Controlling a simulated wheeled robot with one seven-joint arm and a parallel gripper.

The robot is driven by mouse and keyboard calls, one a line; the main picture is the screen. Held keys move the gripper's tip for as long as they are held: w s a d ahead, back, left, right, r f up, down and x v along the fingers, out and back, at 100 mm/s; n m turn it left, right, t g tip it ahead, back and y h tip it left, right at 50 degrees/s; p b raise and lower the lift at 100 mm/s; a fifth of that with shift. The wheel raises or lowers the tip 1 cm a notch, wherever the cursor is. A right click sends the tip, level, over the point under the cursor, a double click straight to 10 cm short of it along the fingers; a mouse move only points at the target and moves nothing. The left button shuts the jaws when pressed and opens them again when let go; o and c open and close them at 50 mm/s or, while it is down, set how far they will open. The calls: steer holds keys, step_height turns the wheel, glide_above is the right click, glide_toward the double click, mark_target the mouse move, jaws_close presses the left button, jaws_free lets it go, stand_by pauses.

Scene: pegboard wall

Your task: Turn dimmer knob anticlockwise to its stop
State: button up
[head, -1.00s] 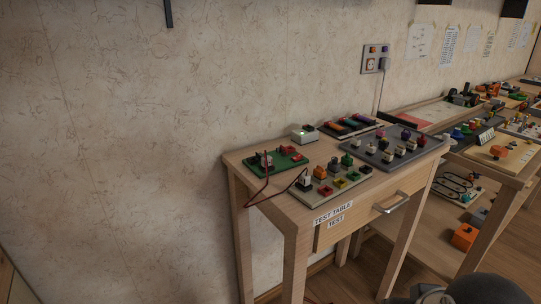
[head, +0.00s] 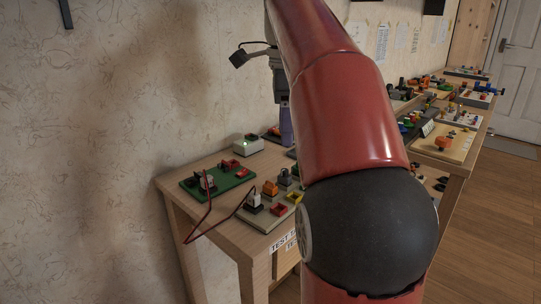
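No dimmer knob can be made out for certain. The test table (head: 175,185) stands against the wall, and my red arm hides its right part. My gripper (head: 286,140) points down over the back of the table, partly behind my arm. Its fingertips are too small and covered to tell whether they are open or shut. A white box (head: 248,145) with a green light sits at the table's back, left of my gripper.
A green board (head: 218,181) with red parts and a board with coloured blocks (head: 270,189) lie on the table. A red wire (head: 209,217) loops over its front edge. A longer bench with an orange part (head: 444,142) stands right. Floor (head: 500,220) is open at right.

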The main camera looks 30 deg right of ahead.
mark_target(284, 170)
steer(key=shift+w+d+f+m, duration=0.1)
steer(key=shift+w+f+m, duration=0.1)
steer(key=shift+m, duration=0.1)
step_height(284, 170, down, 7)
steer(key=b, duration=0.3)
jaws_close()
